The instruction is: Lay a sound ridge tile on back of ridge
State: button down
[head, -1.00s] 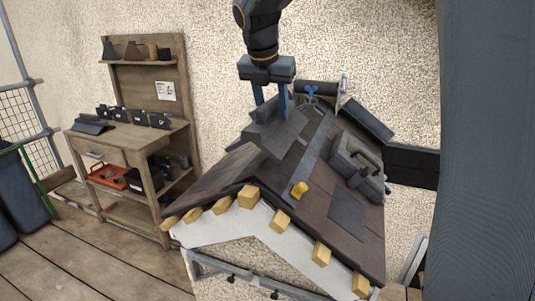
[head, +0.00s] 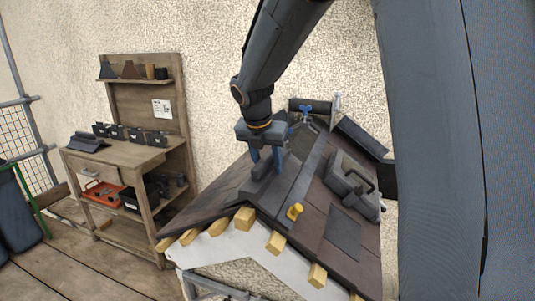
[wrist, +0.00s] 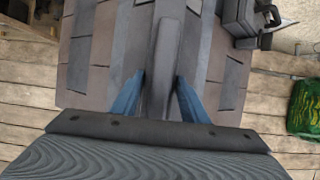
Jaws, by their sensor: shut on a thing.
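My gripper (head: 265,158) is shut on a dark grey ridge tile (head: 262,182), with its blue fingers pointing down on either side of it. In the wrist view the tile's raised roll (wrist: 167,55) runs lengthwise between the two fingers. The tile is over the front part of the small roof's ridge and lies roughly along it. I cannot tell whether it touches the roof. The back of the ridge, near a blue winged fitting (head: 306,111), is partly behind my gripper and arm. Another dark ridge-shaped tile (head: 86,142) lies on the workbench at left.
A grey case with a handle (head: 348,178) sits on the right slope. A yellow piece (head: 294,211) is on the roof near the front. Several small dark blocks stand on the workbench (head: 150,155). A green bag (wrist: 305,105) lies on the planks in the wrist view.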

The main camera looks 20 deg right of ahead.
dwell(0.3)
jog(key=c, duration=1)
grip_release()
jog(key=shift+c, duration=0.2)
jog(key=shift+o, duration=0.3)
jog(key=b+v, duration=0.1)
jog(key=v, duration=1)
jog(key=shift+s+a+r, duration=0.1)
jog(key=shift+a+r, duration=0.05)
jog(key=shift+r, duration=0.15)
jog(key=p+x, duration=0.4)
jog(key=x, duration=0.7)
jog(key=shift+f, duration=0.4)
